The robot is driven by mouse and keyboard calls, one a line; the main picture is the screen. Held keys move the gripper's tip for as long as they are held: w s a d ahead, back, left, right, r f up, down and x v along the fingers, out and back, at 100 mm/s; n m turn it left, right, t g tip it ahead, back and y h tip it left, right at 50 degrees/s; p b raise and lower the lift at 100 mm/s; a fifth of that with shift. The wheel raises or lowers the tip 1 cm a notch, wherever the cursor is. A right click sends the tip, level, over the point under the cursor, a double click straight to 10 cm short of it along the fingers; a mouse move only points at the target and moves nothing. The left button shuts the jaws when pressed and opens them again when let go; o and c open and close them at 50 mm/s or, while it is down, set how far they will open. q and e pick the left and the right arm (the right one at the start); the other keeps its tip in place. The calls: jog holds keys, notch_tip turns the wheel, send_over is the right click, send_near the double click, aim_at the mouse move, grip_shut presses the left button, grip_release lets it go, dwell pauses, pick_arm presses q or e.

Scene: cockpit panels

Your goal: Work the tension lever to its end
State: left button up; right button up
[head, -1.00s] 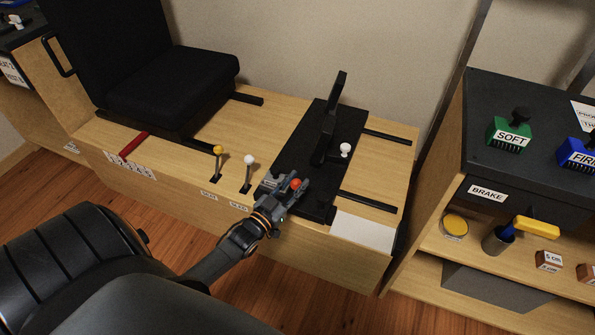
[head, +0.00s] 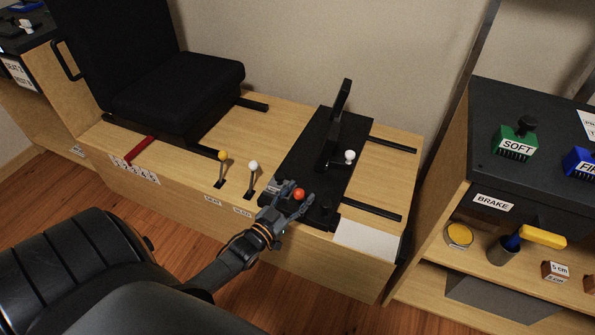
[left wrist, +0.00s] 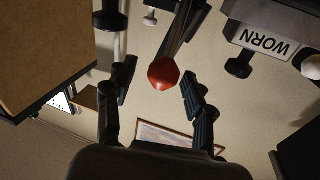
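A lever with a round orange-red knob (head: 299,194) stands at the near end of a black plate (head: 318,150) on the wooden bench. I cannot read a label naming it the tension lever. My left gripper (head: 296,193) is open, with one finger on each side of this knob. In the left wrist view the red knob (left wrist: 163,73) sits between the two spread fingers (left wrist: 160,85), with gaps on both sides. I cannot tell how far the lever is tilted. My right gripper is not in view.
Levers with a yellow knob (head: 223,156) and a white knob (head: 253,165) stand left of my gripper. A tall black handle (head: 339,105) and another white knob (head: 350,157) are on the plate behind. A black seat (head: 175,85) is at left, a shelf cabinet (head: 455,160) at right.

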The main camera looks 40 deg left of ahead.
pick_arm(q)
jog(key=s, duration=1.2)
jog(key=shift+f, duration=0.3)
jog(key=shift+w, duration=0.15)
